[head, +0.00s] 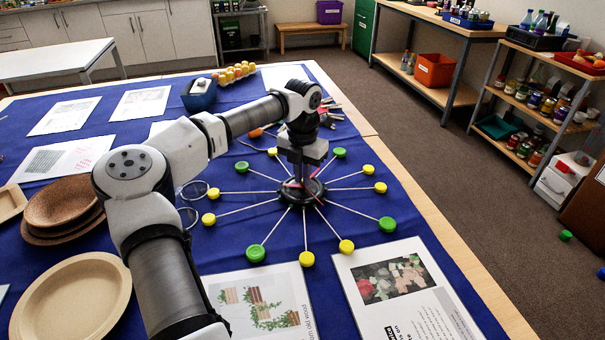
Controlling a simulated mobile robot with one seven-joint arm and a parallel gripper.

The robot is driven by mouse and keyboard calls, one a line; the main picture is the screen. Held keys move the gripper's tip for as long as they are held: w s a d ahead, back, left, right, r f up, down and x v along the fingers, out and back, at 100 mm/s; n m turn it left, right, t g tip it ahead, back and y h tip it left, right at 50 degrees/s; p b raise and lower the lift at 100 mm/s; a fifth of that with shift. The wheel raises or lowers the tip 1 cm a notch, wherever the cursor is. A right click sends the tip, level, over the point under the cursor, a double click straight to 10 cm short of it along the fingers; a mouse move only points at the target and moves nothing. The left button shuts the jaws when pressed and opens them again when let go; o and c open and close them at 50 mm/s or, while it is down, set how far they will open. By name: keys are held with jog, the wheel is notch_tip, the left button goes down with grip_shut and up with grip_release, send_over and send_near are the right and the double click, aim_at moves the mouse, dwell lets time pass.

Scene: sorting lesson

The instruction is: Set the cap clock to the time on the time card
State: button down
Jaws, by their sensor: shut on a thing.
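The cap clock (315,195) lies on the blue cloth: a dark round hub with thin pale spokes ending in green caps (388,224) and yellow caps (346,246). Small red parts show at the hub, but I cannot make out how any clock hands point. My gripper (302,178) points down right over the hub and is shut on a small part there. Its fingertips and that part are mostly hidden by the gripper body. Several printed sheets lie on the cloth; I cannot tell which, if any, is the time card.
Picture sheets (262,308) and (410,295) lie in front of the clock. Brown plates (65,205) and a pale plate (72,300) are at left. A blue box (199,95), yellow-orange balls (233,74) and pens (350,115) are behind. Glass rings (190,190) lie close left of the clock.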

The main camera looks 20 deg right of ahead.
jog(key=c, duration=1.5)
grip_release()
notch_tip(320, 180, up, 14)
jog(key=shift+f, duration=0.1)
jog(key=shift+s, duration=0.1)
